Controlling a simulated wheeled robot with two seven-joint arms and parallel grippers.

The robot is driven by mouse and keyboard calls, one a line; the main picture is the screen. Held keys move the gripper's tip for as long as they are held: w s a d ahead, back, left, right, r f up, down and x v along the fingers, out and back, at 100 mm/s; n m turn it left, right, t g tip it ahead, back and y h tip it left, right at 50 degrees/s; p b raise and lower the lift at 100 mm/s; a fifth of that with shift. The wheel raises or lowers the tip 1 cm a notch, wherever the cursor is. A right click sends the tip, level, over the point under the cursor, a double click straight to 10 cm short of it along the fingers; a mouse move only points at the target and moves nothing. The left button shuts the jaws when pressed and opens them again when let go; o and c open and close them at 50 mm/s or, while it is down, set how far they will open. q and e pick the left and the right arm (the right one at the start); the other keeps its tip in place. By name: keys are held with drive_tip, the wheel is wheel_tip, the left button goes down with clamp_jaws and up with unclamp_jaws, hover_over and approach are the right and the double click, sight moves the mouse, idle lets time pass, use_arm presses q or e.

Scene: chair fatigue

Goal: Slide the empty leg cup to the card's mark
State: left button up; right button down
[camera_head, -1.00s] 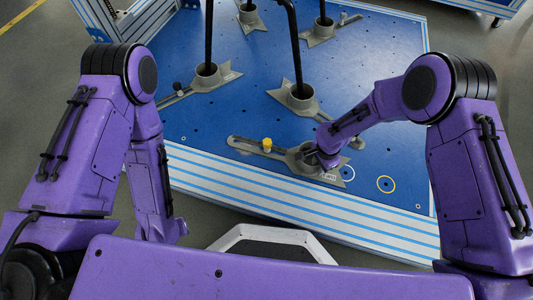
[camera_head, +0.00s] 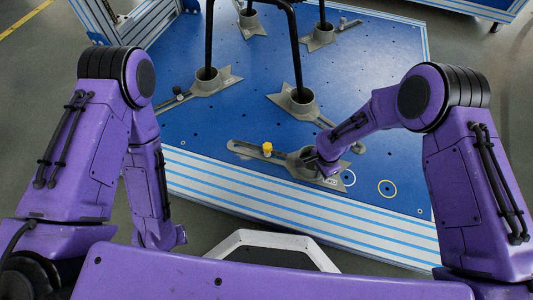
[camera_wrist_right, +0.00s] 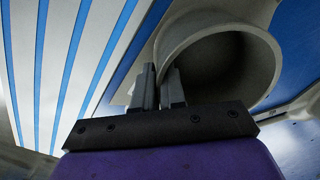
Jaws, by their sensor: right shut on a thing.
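The empty leg cup (camera_head: 297,163) is a grey round socket on a flat grey foot at the front of the blue plate. No chair leg stands in it. A slotted arm with a yellow knob (camera_head: 267,149) extends from it to the left. My right gripper (camera_head: 325,168) is shut on the cup's right rim; the wrist view shows its two fingers (camera_wrist_right: 158,88) at the cup wall (camera_wrist_right: 240,45). No card is visible. My left gripper is out of view.
Several other grey cups hold black chair legs, the nearest being a cup (camera_head: 298,101) behind and a cup (camera_head: 207,80) back left. The blue plate (camera_head: 385,120) has small holes. Its striped front edge (camera_head: 300,212) is close to the empty cup. Bare plate surrounds the yellow ring.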

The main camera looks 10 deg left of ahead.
drive_tip(key=shift+s+d+p, duration=0.15)
drive_tip(key=shift+d+p, duration=0.2)
drive_tip(key=shift+d, duration=0.55)
drive_tip(key=shift+s+d+p, duration=0.2)
drive_tip(key=shift+d+p, duration=0.1)
drive_tip(key=shift+d, duration=0.7)
drive_tip(key=shift+s+d+p, duration=0.2)
drive_tip(key=shift+d+p, duration=0.15)
drive_tip(key=shift+d, duration=0.6)
drive_tip(key=shift+s+d+p, duration=0.2)
drive_tip(key=shift+d+p, duration=0.1)
drive_tip(key=shift+d, duration=0.7)
drive_tip(key=c, duration=1.3)
unclamp_jaws()
wheel_tip(320, 180, up, 6)
drive_tip(key=p, duration=0.5)
drive_tip(key=shift+p, duration=0.3)
